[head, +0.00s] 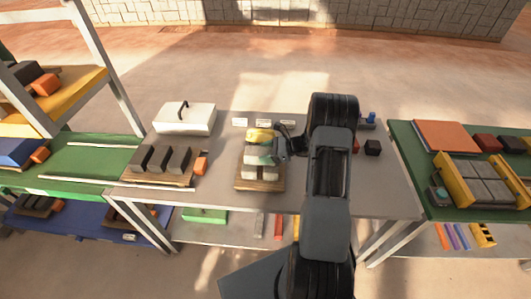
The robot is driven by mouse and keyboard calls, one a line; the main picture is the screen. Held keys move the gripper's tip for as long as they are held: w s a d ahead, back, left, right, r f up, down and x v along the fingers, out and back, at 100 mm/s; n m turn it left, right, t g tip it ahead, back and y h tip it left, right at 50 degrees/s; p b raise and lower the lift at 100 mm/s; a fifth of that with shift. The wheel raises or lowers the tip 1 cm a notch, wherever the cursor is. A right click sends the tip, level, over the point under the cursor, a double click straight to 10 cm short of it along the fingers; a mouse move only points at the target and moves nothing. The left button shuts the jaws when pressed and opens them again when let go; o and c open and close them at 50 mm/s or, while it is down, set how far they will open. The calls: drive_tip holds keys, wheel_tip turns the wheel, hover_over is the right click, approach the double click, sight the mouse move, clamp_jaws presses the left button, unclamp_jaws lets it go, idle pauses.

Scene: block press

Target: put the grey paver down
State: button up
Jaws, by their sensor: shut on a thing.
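My gripper (273,147) is at the middle of the grey table, over the right side of a small stack on a wooden pallet (259,186). It is shut on a pale grey block, which I take to be the grey paver (257,150). The paver is partly hidden by the gripper. A yellow piece (259,134) shows just behind it, and more pale blocks lie below it on the pallet. I cannot tell whether the paver touches the blocks under it.
Left of the pallet are a tray with dark blocks (160,158), an orange block (200,166) and a white lidded box (185,118). A dark block (372,148) sits right of my arm. A green table (410,160) holds grey pavers in a yellow frame (455,180).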

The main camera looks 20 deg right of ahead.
drive_tip(key=shift+f+b, duration=0.4)
drive_tip(key=shift+b, duration=0.05)
drive_tip(key=shift+f, duration=0.1)
drive_tip(key=o, duration=1.5)
